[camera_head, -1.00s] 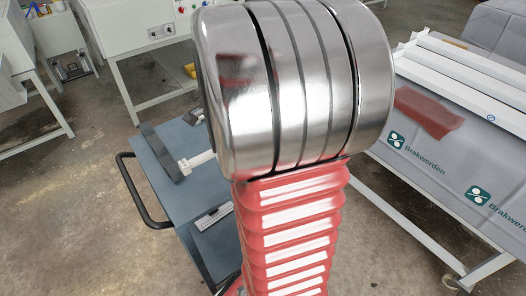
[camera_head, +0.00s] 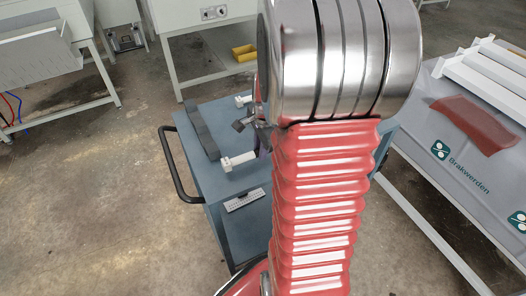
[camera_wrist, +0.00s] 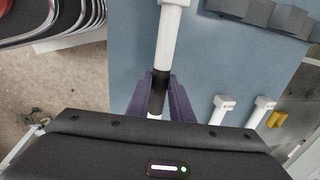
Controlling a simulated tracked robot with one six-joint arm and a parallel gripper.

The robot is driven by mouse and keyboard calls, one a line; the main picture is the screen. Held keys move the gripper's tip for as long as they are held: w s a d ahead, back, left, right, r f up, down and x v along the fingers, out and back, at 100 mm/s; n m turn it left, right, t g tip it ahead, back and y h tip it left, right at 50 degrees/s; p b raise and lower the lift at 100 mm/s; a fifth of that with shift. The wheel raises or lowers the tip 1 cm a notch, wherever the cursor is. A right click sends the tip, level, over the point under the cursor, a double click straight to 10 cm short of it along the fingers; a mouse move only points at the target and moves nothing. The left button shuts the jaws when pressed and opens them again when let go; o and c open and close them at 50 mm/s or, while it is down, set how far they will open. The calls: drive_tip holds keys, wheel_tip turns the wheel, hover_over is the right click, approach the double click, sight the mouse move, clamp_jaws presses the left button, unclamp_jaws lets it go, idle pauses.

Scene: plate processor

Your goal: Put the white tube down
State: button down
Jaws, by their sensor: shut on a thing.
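The white tube (camera_wrist: 168,40) with a black band crosses the upper middle of the wrist view. My gripper (camera_wrist: 162,82) has its purple fingers shut on the tube around the black band. The tube is over the blue cart top (camera_wrist: 130,65); I cannot tell whether it touches the top. In the head view my gripper (camera_head: 262,138) shows only partly beside my arm, which hides much of the cart (camera_head: 220,168). A white tube end (camera_head: 238,161) shows just below the gripper there; I cannot tell if it is the held tube.
Two more white tube ends (camera_wrist: 222,106) (camera_wrist: 263,108) lie at the right in the wrist view. A dark grey block rack (camera_wrist: 265,14) sits at its top right. In the head view a dark bar (camera_head: 202,130) lies along the cart's left side, near a black handle (camera_head: 178,175).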

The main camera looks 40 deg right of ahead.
drive_tip(key=shift+f, duration=1.05)
drive_tip(key=c, duration=1.9)
unclamp_jaws()
drive_tip(key=shift+f, duration=0.1)
drive_tip(key=shift+o, duration=0.2)
wheel_tip(320, 180, up, 12)
drive_tip(key=s, duration=0.2)
drive_tip(key=shift+a, duration=0.35)
drive_tip(key=shift+s, duration=0.1)
